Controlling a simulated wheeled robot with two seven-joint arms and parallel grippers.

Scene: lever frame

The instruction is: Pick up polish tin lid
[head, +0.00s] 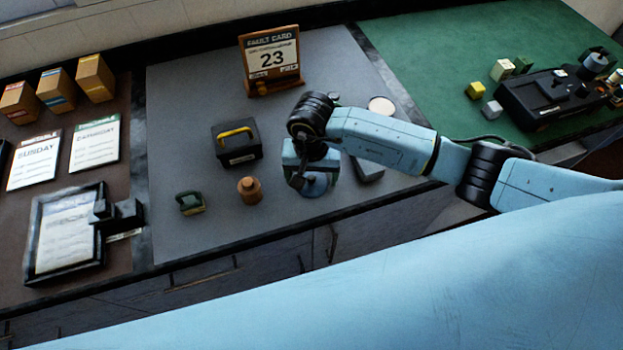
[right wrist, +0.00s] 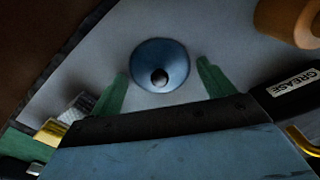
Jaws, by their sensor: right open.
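A round blue lid-like disc with a dark knob (right wrist: 173,55) lies on the grey mat, seen from above in the right wrist view; I take it for the polish tin lid. In the head view the blue disc (head: 316,187) shows partly, below my right gripper. Whether a tin is under it I cannot tell. My right gripper (right wrist: 162,78) is open, its green fingers apart on either side of the disc in that view, with nothing held between them. In the head view my right gripper (head: 307,165) hangs over the disc and hides part of it. My left gripper is not in view.
A brown knobbed jar (head: 249,191), a small green item (head: 190,203) and a black box with yellow handle (head: 236,147) stand to the left.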

